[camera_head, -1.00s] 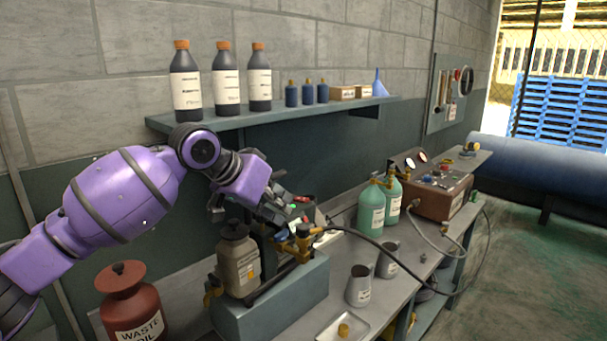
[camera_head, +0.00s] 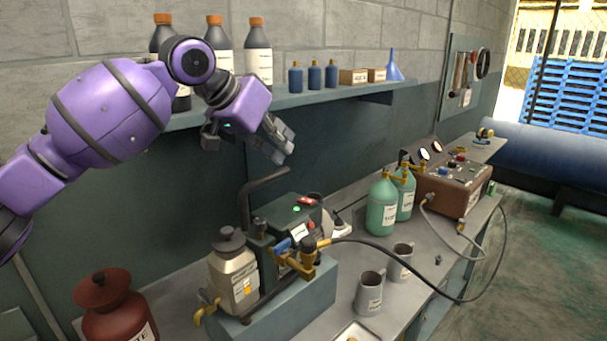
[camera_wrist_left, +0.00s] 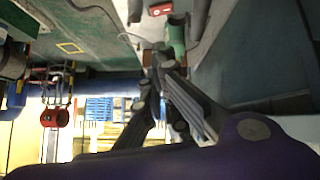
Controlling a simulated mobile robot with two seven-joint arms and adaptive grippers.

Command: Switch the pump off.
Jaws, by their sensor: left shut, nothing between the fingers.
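The pump (camera_head: 290,225) is a dark green unit with a bent black handle, on a blue-grey block on the bench. On its top are a red switch (camera_head: 311,200) and a lit green lamp (camera_head: 297,209). I cannot tell the switch's position at this size. My left gripper (camera_head: 284,153) is shut and empty, raised above and behind the pump, clear of its handle. Its dark fingers also show in the left wrist view (camera_wrist_left: 167,108). My right gripper is not in view.
A cream bottle (camera_head: 232,272) stands left of the pump, and a hose runs from brass valves (camera_head: 303,260) to the right. Green cylinders (camera_head: 382,205), grey mugs (camera_head: 369,292) and a brown control box (camera_head: 452,188) stand farther right. A shelf (camera_head: 345,92) with bottles is above.

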